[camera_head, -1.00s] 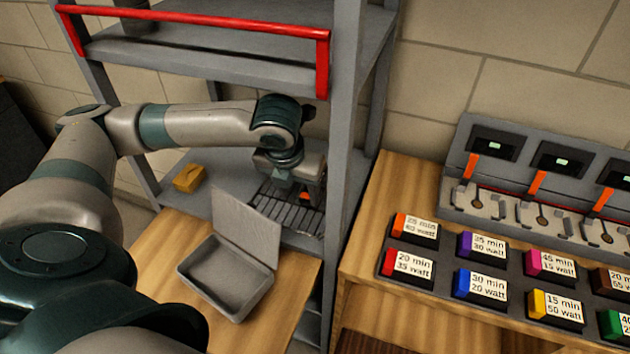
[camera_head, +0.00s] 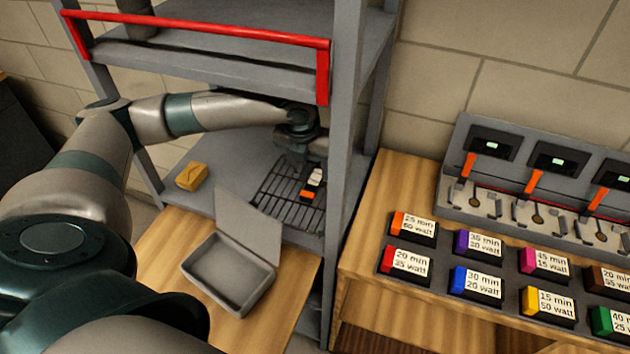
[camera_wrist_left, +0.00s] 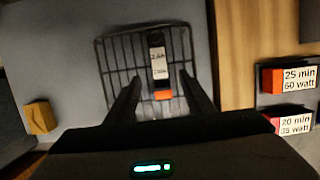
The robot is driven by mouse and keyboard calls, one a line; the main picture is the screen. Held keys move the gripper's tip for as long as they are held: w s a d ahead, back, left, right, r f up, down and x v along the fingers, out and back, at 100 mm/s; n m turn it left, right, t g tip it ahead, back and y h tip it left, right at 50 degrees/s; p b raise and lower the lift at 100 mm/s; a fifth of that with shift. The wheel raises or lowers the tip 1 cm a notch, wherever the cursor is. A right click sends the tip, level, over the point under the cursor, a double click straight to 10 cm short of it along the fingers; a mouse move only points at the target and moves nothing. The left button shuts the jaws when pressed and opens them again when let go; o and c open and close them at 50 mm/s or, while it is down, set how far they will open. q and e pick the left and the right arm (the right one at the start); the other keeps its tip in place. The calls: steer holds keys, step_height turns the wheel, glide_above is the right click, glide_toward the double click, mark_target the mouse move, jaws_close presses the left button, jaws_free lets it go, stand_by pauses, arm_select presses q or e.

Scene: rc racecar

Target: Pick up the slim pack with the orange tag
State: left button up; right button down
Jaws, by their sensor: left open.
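The slim pack with the orange tag (camera_head: 312,184) lies on a dark wire rack (camera_head: 277,192) on the grey shelf. In the left wrist view the pack (camera_wrist_left: 158,62) has a white label and its orange tag at the near end. My left gripper (camera_head: 298,165) is just behind and above the pack in the head view. In the left wrist view its two fingers (camera_wrist_left: 158,82) are open, one on each side of the pack's near end, with nothing held. Whether the fingertips are down at the pack's height I cannot tell. My right gripper is not in view.
A grey open case (camera_head: 187,268) stands on the wooden table in front of the shelf. A yellow block (camera_head: 192,176) sits left of the rack. Grey shelf posts and a red rail (camera_head: 200,23) frame the space. Labelled packs and chargers stand right.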

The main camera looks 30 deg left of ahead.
mark_target(315, 179)
arm_select(q)
steer(key=shift+w, duration=0.3)
steer(key=p+x, duration=0.1)
steer(key=x, duration=0.4)
steer(key=shift+s, duration=0.1)
steer(key=shift+c, duration=0.2)
jaws_close()
steer(key=shift+r, duration=0.15)
